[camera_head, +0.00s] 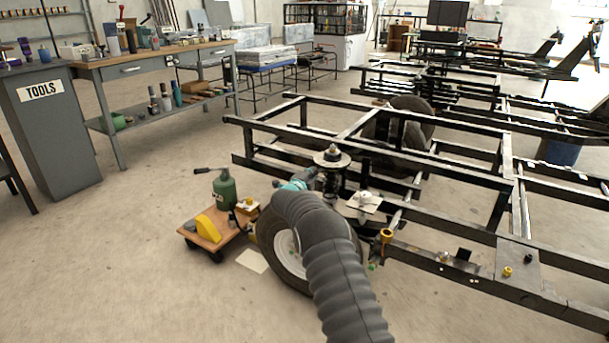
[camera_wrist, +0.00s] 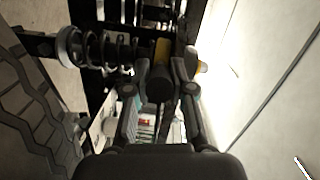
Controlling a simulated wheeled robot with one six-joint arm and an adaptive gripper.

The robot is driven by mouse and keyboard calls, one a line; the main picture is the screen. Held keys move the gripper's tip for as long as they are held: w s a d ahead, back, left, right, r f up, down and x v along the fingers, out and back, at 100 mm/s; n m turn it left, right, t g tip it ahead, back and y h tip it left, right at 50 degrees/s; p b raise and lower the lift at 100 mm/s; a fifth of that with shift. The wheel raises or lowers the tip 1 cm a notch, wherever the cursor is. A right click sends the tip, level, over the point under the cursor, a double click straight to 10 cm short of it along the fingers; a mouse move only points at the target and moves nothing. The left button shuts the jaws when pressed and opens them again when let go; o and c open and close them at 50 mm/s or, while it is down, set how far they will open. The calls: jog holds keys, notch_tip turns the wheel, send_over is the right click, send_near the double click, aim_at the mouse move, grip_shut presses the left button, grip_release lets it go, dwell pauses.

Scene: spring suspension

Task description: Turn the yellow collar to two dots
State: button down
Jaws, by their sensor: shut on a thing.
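The yellow collar (camera_wrist: 163,48) shows as a narrow band in the wrist view, in line with the dark coil spring (camera_wrist: 105,48). My gripper (camera_wrist: 163,72) has its two fingers either side of a dark round part in front of that band, and appears shut on the collar there. Any dots are hidden or too small to read. In the head view my gripper (camera_head: 300,182) reaches the suspension unit (camera_head: 330,180) above the wheel. The collar is hidden in that view by my arm and the unit.
The black frame (camera_head: 440,190) extends right and behind. The wheel (camera_head: 287,255) stands below my arm. A yellow cup (camera_head: 386,235) hangs at the frame.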

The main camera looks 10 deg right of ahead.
dwell(0.3)
jog(key=c, duration=1)
grip_release()
jog(key=shift+a, duration=0.1)
jog(key=v, duration=1.2)
